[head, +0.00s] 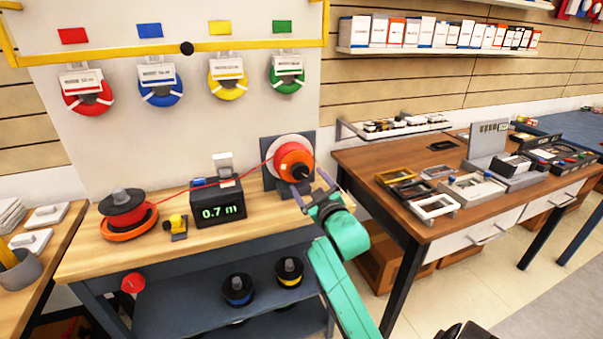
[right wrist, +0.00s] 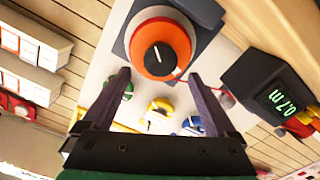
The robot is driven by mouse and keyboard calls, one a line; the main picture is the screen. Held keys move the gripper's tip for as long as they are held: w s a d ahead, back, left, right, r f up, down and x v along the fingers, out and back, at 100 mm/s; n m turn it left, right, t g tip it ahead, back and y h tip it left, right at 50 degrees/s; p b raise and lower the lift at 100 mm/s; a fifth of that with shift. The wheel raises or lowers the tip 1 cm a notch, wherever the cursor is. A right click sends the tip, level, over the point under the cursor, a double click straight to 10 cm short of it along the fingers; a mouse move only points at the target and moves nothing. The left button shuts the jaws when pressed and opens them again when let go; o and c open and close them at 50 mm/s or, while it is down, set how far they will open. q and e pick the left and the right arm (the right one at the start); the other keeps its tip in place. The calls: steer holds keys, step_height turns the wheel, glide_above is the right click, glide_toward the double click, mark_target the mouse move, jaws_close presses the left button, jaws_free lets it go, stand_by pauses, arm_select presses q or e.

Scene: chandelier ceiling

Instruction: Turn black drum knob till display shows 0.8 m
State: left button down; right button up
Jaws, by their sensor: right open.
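The black drum knob (head: 300,172) sits at the centre of an orange and white drum (head: 292,151) on a dark upright plate. In the right wrist view the knob (right wrist: 159,58) shows a white pointer line. The display (head: 218,207) reads 0.7 m in green; it also reads 0.7 m in the right wrist view (right wrist: 281,97). My right gripper (head: 313,191) is open and empty, just in front of and below the knob. In the right wrist view its two fingers (right wrist: 160,88) are spread wide, apart from the knob. My left gripper is not in view.
A red line (head: 200,186) runs from the red spool (head: 122,205) past the display box to the drum. A yellow device (head: 177,225) stands between spool and display. A brown table (head: 380,170) with trays stands to the right of the workbench.

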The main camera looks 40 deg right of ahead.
mark_target(301, 172)
steer(key=x, duration=0.5)
steer(key=shift+w+d, duration=0.1)
steer(key=shift+w, duration=0.2)
steer(key=c, duration=1.4)
steer(key=shift+o, duration=0.2)
steer(key=shift+r+m+p, duration=0.3)
steer(key=shift+m+p, duration=0.8)
steer(key=shift+p, duration=0.15)
steer(key=shift+f+m, duration=0.15)
steer(key=shift+m, duration=0.15)
steer(key=shift+f, duration=0.15)
steer(key=o, duration=1.4)
steer(key=shift+c, duration=0.2)
